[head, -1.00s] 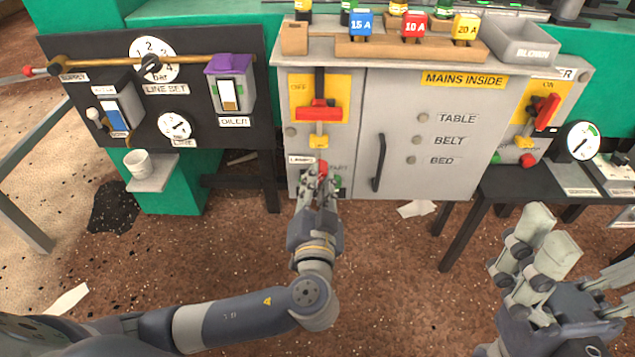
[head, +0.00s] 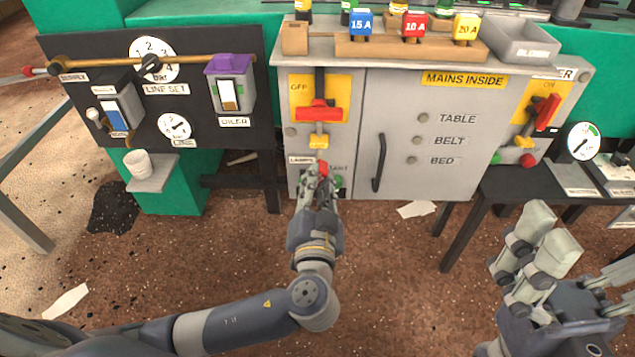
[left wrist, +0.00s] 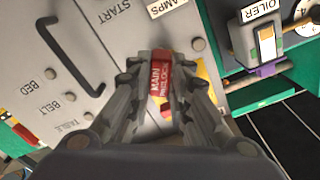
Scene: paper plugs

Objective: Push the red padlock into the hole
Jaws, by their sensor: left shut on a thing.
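The red padlock (left wrist: 160,78) shows in the left wrist view with white lettering on its body. My left gripper (left wrist: 157,82) is shut on it, with a finger on either side. In the head view the red padlock (head: 322,168) is a small red patch at the tips of my left gripper (head: 318,178), just below the yellow tab (head: 319,141) under the red switch handle (head: 318,110). The hole is hidden; I cannot tell whether the padlock touches the cabinet. My right gripper (head: 535,255) is open and empty at the lower right.
The grey cabinet (head: 460,170) has a dark door handle (head: 379,162) right of my left gripper. A black gauge panel (head: 75,60) stands at the left with a white cup (head: 138,163) below it. A dark side table (head: 510,183) stands at the right. The floor before the cabinet is mostly clear.

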